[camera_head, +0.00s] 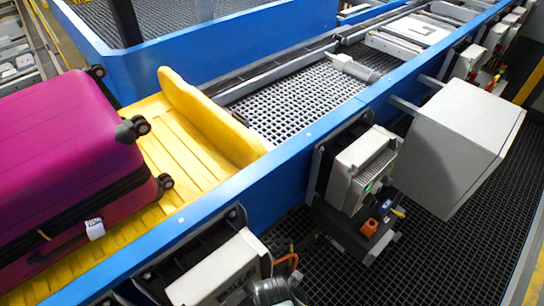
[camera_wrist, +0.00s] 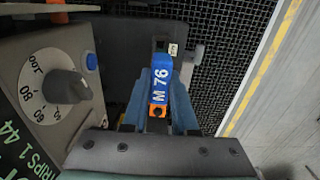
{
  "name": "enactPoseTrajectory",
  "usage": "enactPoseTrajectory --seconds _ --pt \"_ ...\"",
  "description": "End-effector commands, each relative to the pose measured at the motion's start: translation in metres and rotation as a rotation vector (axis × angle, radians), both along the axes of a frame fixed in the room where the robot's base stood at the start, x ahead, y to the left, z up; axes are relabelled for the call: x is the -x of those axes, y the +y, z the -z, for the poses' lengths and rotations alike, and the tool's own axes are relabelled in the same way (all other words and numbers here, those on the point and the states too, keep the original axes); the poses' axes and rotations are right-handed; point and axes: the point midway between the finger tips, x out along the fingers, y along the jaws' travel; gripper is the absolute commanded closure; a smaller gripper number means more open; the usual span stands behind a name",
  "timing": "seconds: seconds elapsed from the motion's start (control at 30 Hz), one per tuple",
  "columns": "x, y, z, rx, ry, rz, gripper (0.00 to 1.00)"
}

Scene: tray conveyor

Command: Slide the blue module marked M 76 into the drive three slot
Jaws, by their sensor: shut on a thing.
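The blue module marked M 76 (camera_wrist: 161,76) is in the middle of the wrist view, with a small orange part at its near end and a small pale label beyond its far end. My gripper (camera_wrist: 161,100) is shut on it, with a finger on each side. I cannot tell whether the module's far end touches or sits in anything. No slot marked drive three can be made out. A drive unit (camera_head: 362,165) with a green light and an orange part below hangs on the blue rail there.
A grey panel (camera_wrist: 45,90) with a dial stands close on the left in the wrist view. Dark grating (camera_wrist: 225,60) lies beyond. The head view shows a purple suitcase (camera_head: 65,165) on a yellow tray (camera_head: 190,135), blue rails (camera_head: 280,165) and a grey box (camera_head: 455,140).

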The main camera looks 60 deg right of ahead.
Motion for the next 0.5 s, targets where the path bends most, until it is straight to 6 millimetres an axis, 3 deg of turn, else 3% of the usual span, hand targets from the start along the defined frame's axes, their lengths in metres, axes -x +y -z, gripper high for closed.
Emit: enactPoseTrajectory --seconds 0.2,0.5 --pt "0.000 0.000 0.022 0.000 -0.001 0.000 1.00" --pt "-0.001 0.000 0.025 0.000 -0.001 0.000 1.00"
